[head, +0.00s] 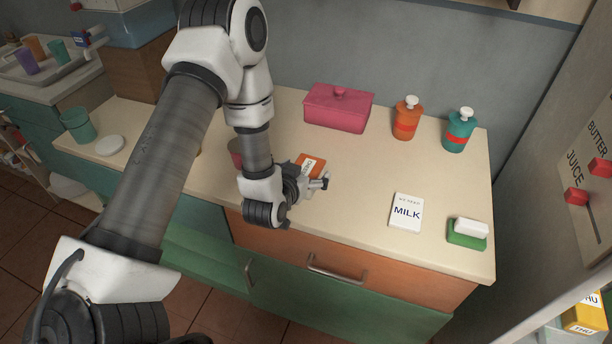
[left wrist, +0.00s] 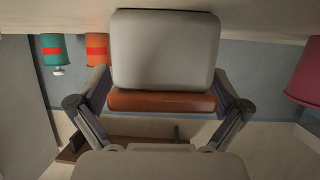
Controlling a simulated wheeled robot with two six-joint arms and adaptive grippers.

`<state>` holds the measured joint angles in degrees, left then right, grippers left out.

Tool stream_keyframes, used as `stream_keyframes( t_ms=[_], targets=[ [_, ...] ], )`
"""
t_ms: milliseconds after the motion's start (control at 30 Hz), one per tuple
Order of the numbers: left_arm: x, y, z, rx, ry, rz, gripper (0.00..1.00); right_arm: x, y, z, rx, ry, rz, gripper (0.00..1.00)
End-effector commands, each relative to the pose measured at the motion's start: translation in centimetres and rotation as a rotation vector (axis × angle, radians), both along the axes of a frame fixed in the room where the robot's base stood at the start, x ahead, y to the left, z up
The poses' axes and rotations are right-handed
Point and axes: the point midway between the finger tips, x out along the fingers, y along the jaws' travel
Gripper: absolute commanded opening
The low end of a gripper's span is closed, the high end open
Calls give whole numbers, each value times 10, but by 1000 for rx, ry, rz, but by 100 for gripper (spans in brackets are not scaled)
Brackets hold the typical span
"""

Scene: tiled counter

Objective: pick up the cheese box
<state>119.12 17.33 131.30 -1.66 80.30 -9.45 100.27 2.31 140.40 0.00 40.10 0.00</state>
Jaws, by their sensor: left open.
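The cheese box is most likely the small orange box (head: 312,162) with a white lettered strip, on the middle of the counter; its lettering is too small to read surely. My left gripper (head: 318,183) is open at its near side and hides part of it. In the left wrist view, the open fingers of the left gripper (left wrist: 162,88) flank a pale grey face with an orange-brown edge (left wrist: 160,100), apparently the same box. I cannot tell whether the fingers touch it. My right gripper is out of view.
A white milk box (head: 407,212) and a green-and-white sponge (head: 467,233) are to the right. A pink lidded container (head: 338,108), an orange bottle (head: 407,118) and a teal bottle (head: 459,130) stand at the back. A dark red item (head: 236,152) is partly behind my arm.

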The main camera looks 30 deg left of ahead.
Motion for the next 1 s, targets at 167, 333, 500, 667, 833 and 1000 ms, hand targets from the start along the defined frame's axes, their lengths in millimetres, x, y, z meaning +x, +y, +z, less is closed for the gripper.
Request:
stream_keyframes(
  t_ms=[167,333,500,667,833,1000],
  targets=[
    [0,0,0,0,0,0,57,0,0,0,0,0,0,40],
    [-1,0,-1,-1,3,0,21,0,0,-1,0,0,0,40],
    [-1,0,-2,-1,4,0,21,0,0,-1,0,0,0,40],
    [-1,0,-2,-2,5,0,21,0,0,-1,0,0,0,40],
    [-1,0,8,-2,4,2,21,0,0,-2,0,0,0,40],
    [0,0,31,-2,-1,2,21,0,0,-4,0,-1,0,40]
  ],
)
